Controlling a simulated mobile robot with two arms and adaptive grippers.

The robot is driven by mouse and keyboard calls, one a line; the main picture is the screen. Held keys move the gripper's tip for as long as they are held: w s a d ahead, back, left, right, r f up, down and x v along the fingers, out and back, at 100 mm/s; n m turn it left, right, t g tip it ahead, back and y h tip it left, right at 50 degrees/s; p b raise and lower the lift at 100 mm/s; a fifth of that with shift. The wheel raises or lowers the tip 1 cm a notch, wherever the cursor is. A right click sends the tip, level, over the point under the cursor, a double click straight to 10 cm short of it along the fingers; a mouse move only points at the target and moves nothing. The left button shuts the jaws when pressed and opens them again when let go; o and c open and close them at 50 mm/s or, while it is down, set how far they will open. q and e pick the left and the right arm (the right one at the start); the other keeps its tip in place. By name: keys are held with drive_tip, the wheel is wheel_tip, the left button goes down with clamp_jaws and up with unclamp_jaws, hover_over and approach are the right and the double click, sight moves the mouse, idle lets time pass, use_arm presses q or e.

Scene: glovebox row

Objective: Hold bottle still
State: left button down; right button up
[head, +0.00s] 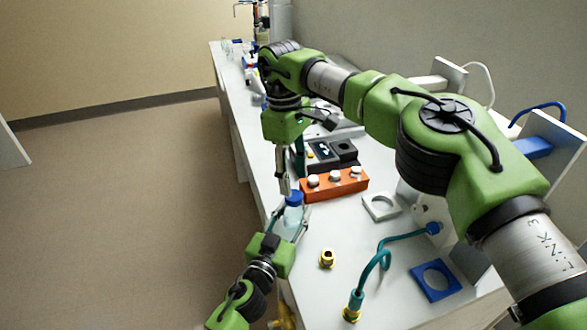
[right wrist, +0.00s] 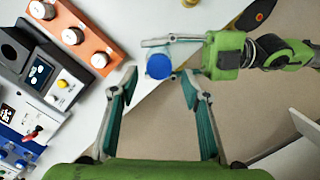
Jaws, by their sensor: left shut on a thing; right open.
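A small bottle with a blue cap (head: 294,199) and a pale, translucent body stands near the bench's front edge. My left gripper (head: 291,222) is shut on the bottle's body from the front. In the right wrist view my left gripper (right wrist: 176,56) reaches in from the right, with its fingers on either side below the blue cap (right wrist: 160,66). My right gripper (head: 285,187) is above the bottle. Its open fingers show in the right wrist view (right wrist: 159,82), one on each side of the cap and apart from it.
An orange block (head: 335,184) with several white-capped vials stands just behind the bottle. A brass fitting (head: 327,258), a teal hose (head: 385,257), a white square ring (head: 381,206) and a blue plate (head: 435,280) lie to the right. The bench edge drops to open floor on the left.

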drive_tip(key=n, duration=0.6)
drive_tip(key=shift+s+r, duration=0.1)
drive_tip(key=n, duration=0.4)
drive_tip(key=shift+r, duration=0.1)
drive_tip(key=n, duration=0.4)
drive_tip(key=shift+r+n, duration=0.15)
drive_tip(key=shift+n, duration=0.15)
drive_tip(key=n, duration=0.4)
drive_tip(key=shift+r, duration=0.15)
drive_tip(key=n, duration=0.4)
drive_tip(key=shift+r+t+y, duration=0.15)
drive_tip(key=shift+t+y, duration=0.15)
drive_tip(key=n, duration=0.4)
drive_tip(key=shift+r, duration=0.25)
drive_tip(key=n, duration=0.4)
drive_tip(key=shift+r, duration=0.2)
drive_tip(key=n, duration=0.6)
drive_tip(key=shift+r, duration=0.35)
drive_tip(key=shift+f, duration=0.1)
